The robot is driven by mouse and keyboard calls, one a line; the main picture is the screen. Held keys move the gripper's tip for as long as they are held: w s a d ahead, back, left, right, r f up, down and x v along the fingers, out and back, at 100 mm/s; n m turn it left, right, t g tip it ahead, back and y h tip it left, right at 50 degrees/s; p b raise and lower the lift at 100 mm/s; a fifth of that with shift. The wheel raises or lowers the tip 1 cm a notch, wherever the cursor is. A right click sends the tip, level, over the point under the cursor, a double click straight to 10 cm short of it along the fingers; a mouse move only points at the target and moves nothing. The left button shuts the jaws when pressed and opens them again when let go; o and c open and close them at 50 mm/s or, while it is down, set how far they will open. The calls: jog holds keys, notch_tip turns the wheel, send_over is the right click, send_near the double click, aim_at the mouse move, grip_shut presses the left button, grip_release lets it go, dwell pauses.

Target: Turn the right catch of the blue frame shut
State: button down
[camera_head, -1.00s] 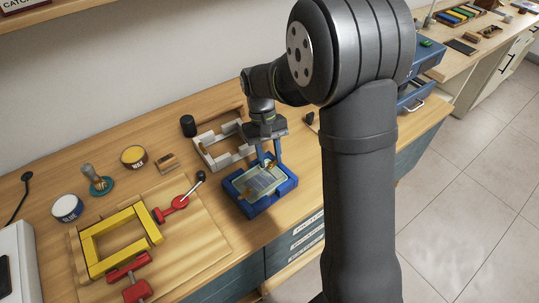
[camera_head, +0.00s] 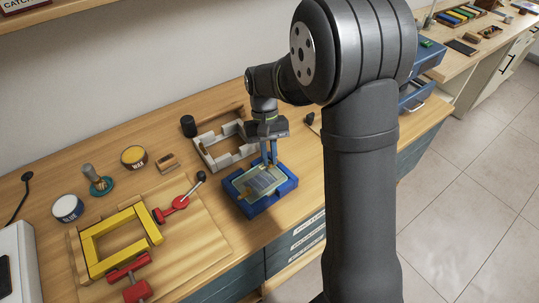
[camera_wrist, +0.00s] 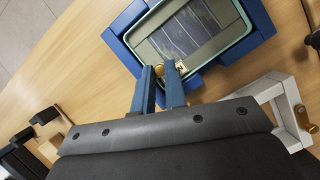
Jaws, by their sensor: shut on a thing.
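The blue frame (camera_head: 281,192) lies on the bench with a pale-rimmed glass panel (camera_head: 262,181) in it. In the wrist view the blue frame (camera_wrist: 262,20) fills the top, with the panel (camera_wrist: 190,32) inside. My gripper (camera_head: 271,164) reaches down to the frame's far edge. In the wrist view my gripper (camera_wrist: 162,70) is shut on a small brass catch (camera_wrist: 159,70) at the frame's near edge. The fingers hide part of the catch, so I cannot tell its exact angle. A small marked tag (camera_wrist: 181,67) sits just right of it.
A white frame (camera_head: 212,157) with brass catches stands close behind the blue one. A yellow frame (camera_head: 98,226) with red clamps (camera_head: 176,205) is on a board at left. Tins (camera_head: 67,207) stand further left. Bare bench lies in front of the blue frame.

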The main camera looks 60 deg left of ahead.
jog(key=c, duration=1.5)
grip_release()
jog(key=shift+o, duration=0.2)
jog(key=v, duration=1.7)
jog(key=shift+r, duration=0.2)
jog(key=x, duration=1.7)
jog(key=shift+f, duration=0.25)
jog(key=shift+r, duration=0.1)
